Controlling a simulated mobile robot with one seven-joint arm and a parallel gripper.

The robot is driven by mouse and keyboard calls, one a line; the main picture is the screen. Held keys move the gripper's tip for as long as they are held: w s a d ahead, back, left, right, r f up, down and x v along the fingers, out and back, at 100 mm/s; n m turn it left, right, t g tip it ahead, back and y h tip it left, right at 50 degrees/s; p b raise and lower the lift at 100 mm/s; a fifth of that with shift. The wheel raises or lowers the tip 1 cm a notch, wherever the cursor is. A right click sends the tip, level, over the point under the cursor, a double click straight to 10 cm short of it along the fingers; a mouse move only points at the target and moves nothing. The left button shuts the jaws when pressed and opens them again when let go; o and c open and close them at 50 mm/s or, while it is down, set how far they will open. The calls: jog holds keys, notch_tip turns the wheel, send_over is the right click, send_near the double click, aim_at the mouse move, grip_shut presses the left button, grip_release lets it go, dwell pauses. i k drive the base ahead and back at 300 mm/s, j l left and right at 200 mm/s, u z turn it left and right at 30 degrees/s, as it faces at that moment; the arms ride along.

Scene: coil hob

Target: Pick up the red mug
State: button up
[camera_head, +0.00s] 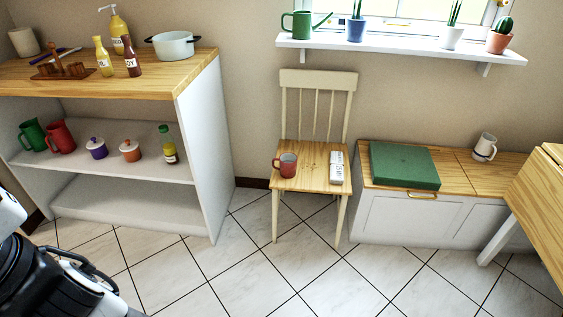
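A dull red mug (287,166) stands upright on the seat of the wooden chair (312,178), near its left front edge. Its handle points left. A brighter red, taller mug or jug with a handle (61,138) stands on the middle shelf of the left unit, beside a green one (33,134). Part of my own arm shows at the lower left, well apart from the chair. My gripper is not in view.
A remote (337,168) lies right of the mug on the chair. The shelf unit (205,140) stands left, a bench (400,218) with a green box (404,165) right, and a table (540,190) far right. The tiled floor before the chair is clear.

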aim_at(287, 161)
jog(key=i+l+u, duration=0.3)
jog(key=i+l, duration=0.25)
jog(key=i+l+u, duration=0.1)
jog(key=i+l, duration=0.25)
jog(key=i+l+u, duration=0.3)
jog(key=i+l, duration=0.2)
jog(key=l, duration=0.2)
jog(key=i+l+u, duration=0.15)
jog(key=l, duration=0.25)
jog(key=i+l+u, duration=0.1)
jog(key=i+l, duration=0.15)
jog(key=l, duration=0.2)
